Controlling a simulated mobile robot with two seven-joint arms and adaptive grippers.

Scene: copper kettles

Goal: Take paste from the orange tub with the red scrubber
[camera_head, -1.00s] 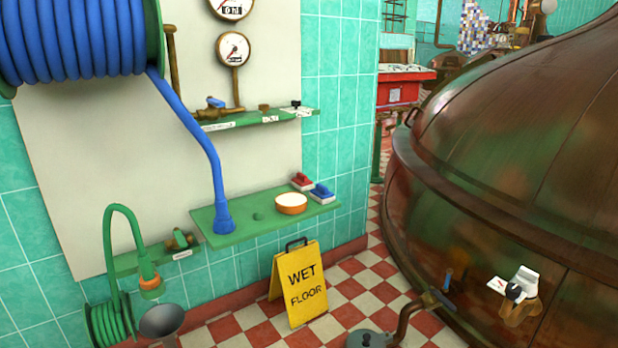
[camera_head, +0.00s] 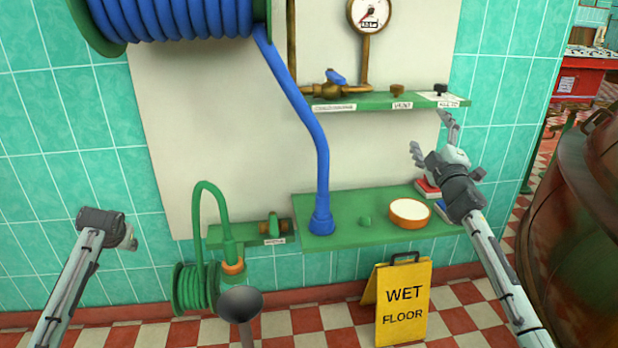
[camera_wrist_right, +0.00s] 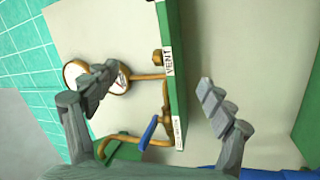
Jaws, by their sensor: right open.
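The orange tub (camera_head: 394,221) stands on the lower green shelf, round and shallow, with pale paste showing inside its rim. The red scrubber (camera_head: 426,190) lies behind and right of the tub, partly hidden by my right gripper. My right gripper (camera_head: 431,137) is open and empty, its fingers pointing up in front of the wall panel, above the scrubber and apart from it. The right wrist view shows its two spread fingers (camera_wrist_right: 158,98) with nothing between them; neither tub nor scrubber shows there. My left gripper (camera_head: 128,236) is at the left, away from the shelf; its fingers are too small to read.
A blue scrubber (camera_head: 443,210) lies beside the red one, partly covered by my right arm. A blue hose (camera_head: 318,160) comes down to the lower shelf (camera_head: 345,238). The upper shelf (camera_head: 380,101) carries valves and knobs. A yellow wet-floor sign (camera_head: 405,320) stands below.

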